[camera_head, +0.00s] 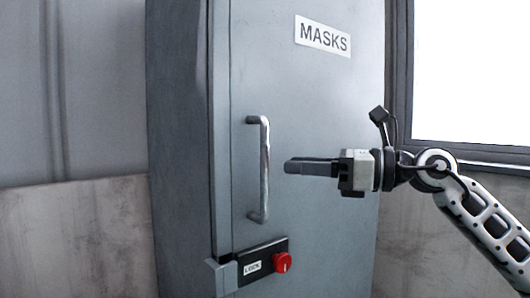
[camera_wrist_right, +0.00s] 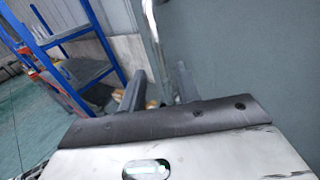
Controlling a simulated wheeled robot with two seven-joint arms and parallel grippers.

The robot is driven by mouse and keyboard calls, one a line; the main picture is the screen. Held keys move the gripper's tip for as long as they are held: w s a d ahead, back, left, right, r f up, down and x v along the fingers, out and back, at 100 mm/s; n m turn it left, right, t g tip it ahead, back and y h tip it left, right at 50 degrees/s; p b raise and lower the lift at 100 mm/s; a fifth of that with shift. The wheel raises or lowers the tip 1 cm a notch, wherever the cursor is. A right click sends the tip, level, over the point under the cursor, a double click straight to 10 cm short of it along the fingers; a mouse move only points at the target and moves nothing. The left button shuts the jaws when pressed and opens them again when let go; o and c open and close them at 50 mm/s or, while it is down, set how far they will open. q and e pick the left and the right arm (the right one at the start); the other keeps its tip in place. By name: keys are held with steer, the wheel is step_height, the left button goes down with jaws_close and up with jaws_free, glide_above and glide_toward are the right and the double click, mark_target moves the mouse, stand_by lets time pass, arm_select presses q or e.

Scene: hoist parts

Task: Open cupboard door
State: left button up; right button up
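The grey cupboard door (camera_head: 330,110) with a "MASKS" label fills the middle of the head view and looks shut. Its vertical metal handle (camera_head: 265,165) is on the left part of the door. My right gripper (camera_head: 288,167) points left at the handle's mid-height, with its tips a little to the right of the bar in the picture. In the right wrist view the two fingers (camera_wrist_right: 158,85) are apart with nothing held. The handle (camera_wrist_right: 155,45) shows beyond the gap between them. My left gripper is not in view.
A lock plate (camera_head: 255,266) with a red knob (camera_head: 282,262) sits below the handle. A bright window (camera_head: 470,75) is at the right. The right wrist view shows a blue shelf rack (camera_wrist_right: 70,45) and green floor (camera_wrist_right: 25,120) at the left.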

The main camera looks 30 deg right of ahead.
mark_target(273, 160)
steer(key=shift+p+x, duration=2.6)
steer(key=shift+x, duration=0.85)
steer(key=shift+c, duration=0.3)
steer(key=shift+s, duration=0.1)
jaws_close()
